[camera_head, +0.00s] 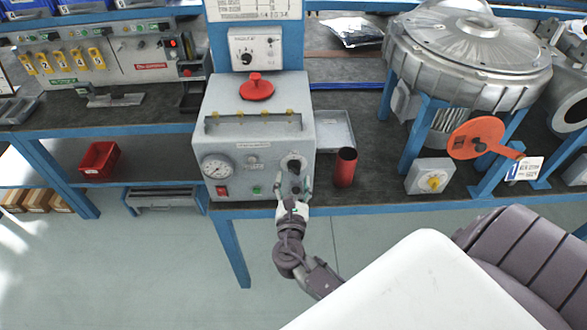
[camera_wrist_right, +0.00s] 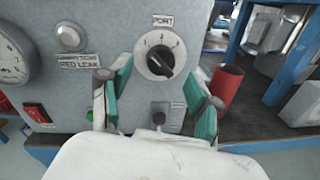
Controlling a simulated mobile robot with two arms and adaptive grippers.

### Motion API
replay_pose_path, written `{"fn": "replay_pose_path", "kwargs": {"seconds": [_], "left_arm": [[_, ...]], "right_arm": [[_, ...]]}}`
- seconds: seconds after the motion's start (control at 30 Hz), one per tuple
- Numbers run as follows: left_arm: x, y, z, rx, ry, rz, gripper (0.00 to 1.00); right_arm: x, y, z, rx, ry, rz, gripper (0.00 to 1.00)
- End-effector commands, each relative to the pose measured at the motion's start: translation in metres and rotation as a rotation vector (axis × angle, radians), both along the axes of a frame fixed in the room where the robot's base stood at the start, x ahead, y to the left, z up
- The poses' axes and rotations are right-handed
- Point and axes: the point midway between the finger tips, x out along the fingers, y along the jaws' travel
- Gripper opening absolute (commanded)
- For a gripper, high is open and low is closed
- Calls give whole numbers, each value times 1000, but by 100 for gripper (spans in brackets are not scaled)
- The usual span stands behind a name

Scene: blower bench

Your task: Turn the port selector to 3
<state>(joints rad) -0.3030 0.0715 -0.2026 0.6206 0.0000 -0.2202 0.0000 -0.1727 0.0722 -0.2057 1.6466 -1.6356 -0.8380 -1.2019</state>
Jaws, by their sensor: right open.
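The port selector (camera_wrist_right: 160,58) is a black knob on a round white dial, under a "PORT" label on the front of the grey test box. It also shows in the head view (camera_head: 294,163), at the right of the panel. My right gripper (camera_head: 293,187) is open and empty in front of the panel, just below the dial. In the wrist view its green-padded fingers (camera_wrist_right: 161,72) stand left and right of the knob, apart from it. My left gripper is not in view.
A red cylinder (camera_head: 345,167) stands close to the right of the box. A yellow-knobbed box (camera_head: 430,176) stands farther right.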

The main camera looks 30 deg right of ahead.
Motion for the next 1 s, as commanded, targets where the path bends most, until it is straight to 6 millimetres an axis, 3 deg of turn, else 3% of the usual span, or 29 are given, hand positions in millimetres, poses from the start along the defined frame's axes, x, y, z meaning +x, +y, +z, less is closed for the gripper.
{"fn": "replay_pose_path", "kwargs": {"seconds": [0.2, 0.6, 0.93, 1.0], "left_arm": [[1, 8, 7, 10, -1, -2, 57], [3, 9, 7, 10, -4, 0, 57], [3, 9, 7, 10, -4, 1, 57], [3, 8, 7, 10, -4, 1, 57]], "right_arm": [[22, -16, 0, 0, 0, -1, 63], [27, -20, -1, 2, 0, -1, 61], [27, -20, -1, 2, 0, -1, 6], [27, -20, -1, 2, 0, -1, 3]]}}
